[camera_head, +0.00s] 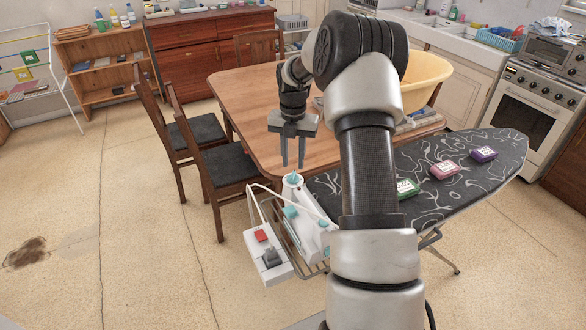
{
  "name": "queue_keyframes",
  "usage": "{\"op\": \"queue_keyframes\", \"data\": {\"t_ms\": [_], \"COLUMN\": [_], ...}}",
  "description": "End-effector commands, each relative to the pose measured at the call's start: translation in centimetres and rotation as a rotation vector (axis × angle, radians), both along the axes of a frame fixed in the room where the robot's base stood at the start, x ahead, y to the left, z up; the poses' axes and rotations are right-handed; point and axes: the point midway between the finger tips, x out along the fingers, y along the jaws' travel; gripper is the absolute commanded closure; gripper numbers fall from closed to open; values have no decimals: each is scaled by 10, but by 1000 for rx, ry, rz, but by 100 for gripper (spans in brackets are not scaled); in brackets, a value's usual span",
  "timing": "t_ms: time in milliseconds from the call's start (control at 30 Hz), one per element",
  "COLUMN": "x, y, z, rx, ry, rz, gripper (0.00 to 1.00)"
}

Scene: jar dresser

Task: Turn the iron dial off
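A white and teal iron (312,236) rests on the wire rack at the left end of the ironing board, partly behind my arm. A teal cap (292,178) tops its upper white part, and a second teal piece (290,212) is lower on its side. I cannot tell which teal piece is the dial, nor read its setting. My gripper (293,165) points down just above the upper teal cap. Its two fingers are apart with nothing seen between them. Whether the fingertips touch the cap is unclear.
A white box with a red switch (260,236) and a cord hangs left of the iron. Green, pink (445,169) and purple packs lie on the dark ironing board (500,150). A wooden table (240,90) with a yellow basin (425,75) is behind; chairs (225,165) stand left.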

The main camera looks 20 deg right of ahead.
Motion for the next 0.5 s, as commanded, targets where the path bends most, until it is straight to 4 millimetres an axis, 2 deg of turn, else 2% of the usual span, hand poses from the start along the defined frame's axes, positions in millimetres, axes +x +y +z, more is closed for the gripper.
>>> {"op": "queue_keyframes", "data": {"t_ms": [100,200,500], "x": [-1,0,0], "y": [1,1,0], "z": [-21,-32,-42], "rx": [1,1,-1], "ry": [3,1,-1], "rz": [1,1,0], "gripper": [73,73,73]}}
